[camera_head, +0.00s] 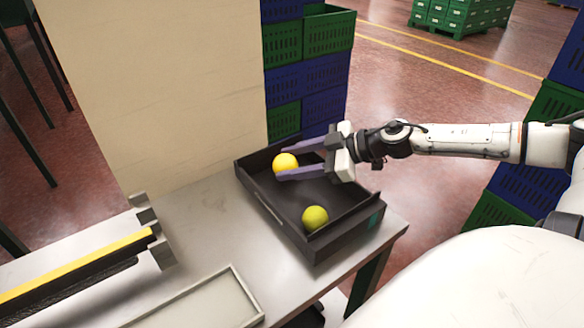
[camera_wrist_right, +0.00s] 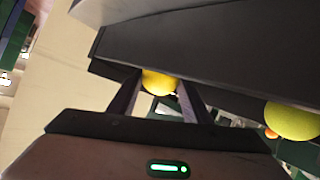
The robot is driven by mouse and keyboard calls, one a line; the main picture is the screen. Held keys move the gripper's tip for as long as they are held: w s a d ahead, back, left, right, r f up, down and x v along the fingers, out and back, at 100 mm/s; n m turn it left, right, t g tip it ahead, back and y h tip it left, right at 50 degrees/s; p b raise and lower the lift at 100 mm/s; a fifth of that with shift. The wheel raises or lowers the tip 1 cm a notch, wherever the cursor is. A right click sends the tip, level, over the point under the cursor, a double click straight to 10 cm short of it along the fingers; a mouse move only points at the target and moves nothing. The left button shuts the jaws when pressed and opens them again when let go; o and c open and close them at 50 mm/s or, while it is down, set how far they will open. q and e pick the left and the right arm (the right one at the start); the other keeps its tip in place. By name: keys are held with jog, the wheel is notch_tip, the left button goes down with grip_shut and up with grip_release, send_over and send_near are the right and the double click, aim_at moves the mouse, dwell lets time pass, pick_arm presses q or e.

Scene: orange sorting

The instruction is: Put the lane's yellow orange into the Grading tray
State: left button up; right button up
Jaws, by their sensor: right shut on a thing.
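The yellow orange (camera_head: 285,163) is between the fingers of my right gripper (camera_head: 282,162), over the far end of the dark tray (camera_head: 345,222). My right gripper is shut on it. It also shows between the two fingers in the right wrist view (camera_wrist_right: 158,82). I cannot tell whether the orange touches the tray floor. A second, yellow-green orange (camera_head: 315,218) lies in the near part of the tray and also shows in the right wrist view (camera_wrist_right: 292,121). My left gripper is not in view.
The tray stands on a pale table (camera_head: 215,215). A lane with a yellow strip (camera_head: 75,266) and a shallow light tray (camera_head: 235,270) lie to the left. Stacked blue and green crates (camera_head: 327,35) and a beige panel (camera_head: 165,90) stand behind.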

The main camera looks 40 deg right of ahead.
jog(key=shift+f, duration=0.1)
jog(key=o, duration=0.8)
jog(key=shift+s+d+r+p, duration=0.25)
jog(key=shift+s+r+p, duration=0.05)
jog(key=shift+s+p, duration=0.25)
jog(key=shift+p+v, duration=0.3)
jog(key=shift+v, duration=0.55)
jog(key=v, duration=0.9)
jog(key=shift+p, duration=0.3)
